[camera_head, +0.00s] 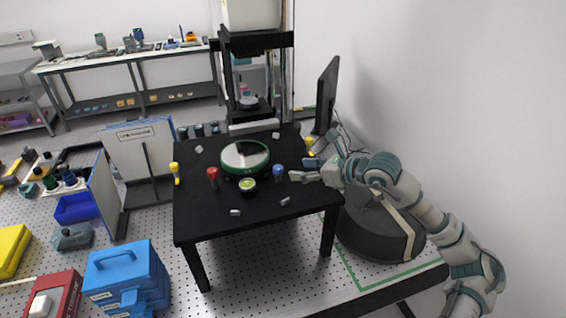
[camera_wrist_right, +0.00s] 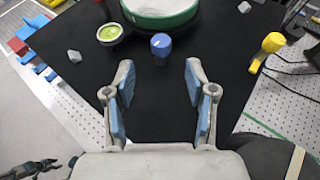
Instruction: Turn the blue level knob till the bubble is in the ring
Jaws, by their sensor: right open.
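The blue level knob (camera_head: 278,172) stands upright on the black table (camera_head: 262,208), right of the round bubble level (camera_head: 248,184). The right wrist view also shows the blue knob (camera_wrist_right: 161,45) and the yellow-green level (camera_wrist_right: 109,33). The bubble's place relative to the ring is too small to tell. My right gripper (camera_head: 294,175) is just right of the knob in the head view. In the right wrist view my right gripper (camera_wrist_right: 159,70) is open and empty, its blue-padded fingers apart, with the knob ahead of the gap. My left gripper is not in view.
A green-rimmed disc (camera_head: 245,157) sits behind the level. A red knob (camera_head: 213,175) and yellow posts (camera_head: 176,172) stand on the table. Small grey blocks (camera_head: 285,201) lie around. A dark monitor (camera_head: 327,95) stands at the back right. The table front is mostly clear.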

